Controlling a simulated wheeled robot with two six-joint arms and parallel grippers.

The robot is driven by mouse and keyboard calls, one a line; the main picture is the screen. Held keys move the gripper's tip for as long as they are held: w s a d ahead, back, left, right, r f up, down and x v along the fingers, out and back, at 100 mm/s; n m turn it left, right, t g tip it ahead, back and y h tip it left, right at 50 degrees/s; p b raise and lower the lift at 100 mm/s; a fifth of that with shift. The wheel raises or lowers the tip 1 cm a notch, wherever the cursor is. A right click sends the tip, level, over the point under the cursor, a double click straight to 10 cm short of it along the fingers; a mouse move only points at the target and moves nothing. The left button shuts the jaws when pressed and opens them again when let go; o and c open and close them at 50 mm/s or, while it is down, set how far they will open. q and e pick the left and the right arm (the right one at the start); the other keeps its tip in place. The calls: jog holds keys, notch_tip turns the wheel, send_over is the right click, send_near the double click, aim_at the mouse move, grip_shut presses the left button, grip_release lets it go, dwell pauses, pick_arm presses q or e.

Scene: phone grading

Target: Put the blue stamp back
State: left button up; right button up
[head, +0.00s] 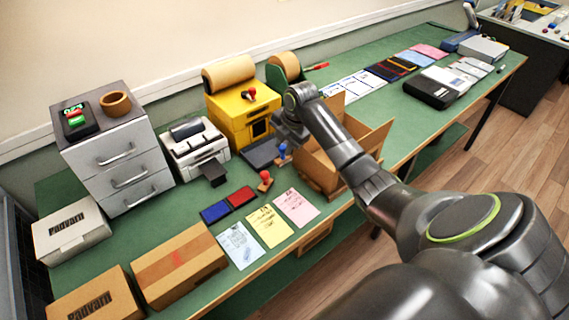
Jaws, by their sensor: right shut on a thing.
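The blue stamp (283,152) is near the middle of the green table, just left of the open cardboard box. My right gripper (284,137) comes in from the right, points down over the stamp and is shut on its upper part. The fingers are small and dark here, and I cannot tell whether the stamp's base touches the surface below. The red stamp (265,181) stands upright in front and to the left. A blue ink pad (214,211) and a red ink pad (241,197) lie side by side left of it. My left gripper is not in view.
The open cardboard box (318,172) is beside my right gripper, under my forearm. A yellow machine (230,115), a dark tray (262,153) and a white printer (195,145) stand behind. Paper slips (268,226) and a closed carton (180,265) lie in front.

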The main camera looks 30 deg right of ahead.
aim_at(285, 160)
jog(key=x, duration=0.2)
jog(key=shift+s+f, duration=0.15)
jog(key=shift+f, duration=0.25)
notch_tip(285, 160, down, 4)
jog(key=shift+s+r+p, duration=0.1)
jog(key=shift+p, duration=0.55)
jog(key=shift+f, duration=0.25)
jog(key=shift+f, duration=0.15)
jog(key=o, duration=0.8)
